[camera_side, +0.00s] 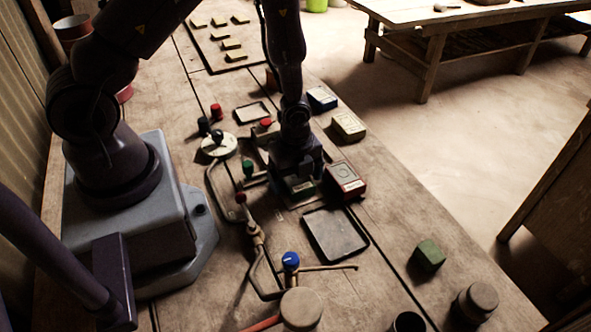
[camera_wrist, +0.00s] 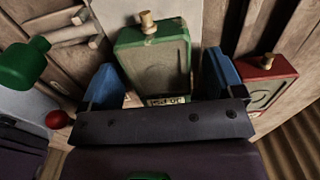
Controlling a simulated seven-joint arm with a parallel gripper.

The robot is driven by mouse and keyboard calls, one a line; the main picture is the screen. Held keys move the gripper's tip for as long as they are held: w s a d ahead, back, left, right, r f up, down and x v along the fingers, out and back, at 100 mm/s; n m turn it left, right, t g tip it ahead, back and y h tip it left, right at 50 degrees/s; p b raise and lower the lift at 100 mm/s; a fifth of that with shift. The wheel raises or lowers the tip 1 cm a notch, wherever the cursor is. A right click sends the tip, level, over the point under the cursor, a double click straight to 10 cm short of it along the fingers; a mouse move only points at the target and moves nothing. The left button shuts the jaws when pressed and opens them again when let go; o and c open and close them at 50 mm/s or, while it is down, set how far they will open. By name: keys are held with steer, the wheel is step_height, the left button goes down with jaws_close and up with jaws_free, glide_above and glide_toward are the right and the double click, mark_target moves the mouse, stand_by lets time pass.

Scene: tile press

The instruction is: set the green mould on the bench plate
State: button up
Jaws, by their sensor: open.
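The green mould (camera_wrist: 155,62) has a green rim, a greyish face and a brass knob. In the wrist view it lies between the two blue fingers of my gripper (camera_wrist: 162,82), which are open, with visible gaps on both sides. In the side view my gripper (camera_side: 302,185) is low over the bench and hides most of the mould. A pale flat surface (camera_wrist: 158,10) shows beyond the mould; I cannot tell whether this is the bench plate. A dark rimmed tray (camera_side: 336,234) lies just in front of my gripper.
A red mould (camera_side: 345,181) sits close at the right of my gripper and shows in the wrist view (camera_wrist: 268,78). Cream (camera_side: 348,126) and blue (camera_side: 321,99) moulds stand behind. Pipes with a green knob (camera_side: 247,167) run at the left. A green block (camera_side: 428,255) lies front right.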

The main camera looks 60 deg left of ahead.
steer(key=s+r+n+t, duration=0.2)
steer(key=s+r+n, duration=0.3)
steer(key=r, duration=1.2)
steer(key=s+d+r+n+t, duration=0.1)
steer(key=s+r+n+t, duration=0.2)
steer(key=r+n, duration=1)
step_height(320, 180, up, 5)
steer(key=shift+s+d+f+t, duration=0.2)
steer(key=shift+s+d+t, duration=0.1)
steer(key=shift+s, duration=0.9)
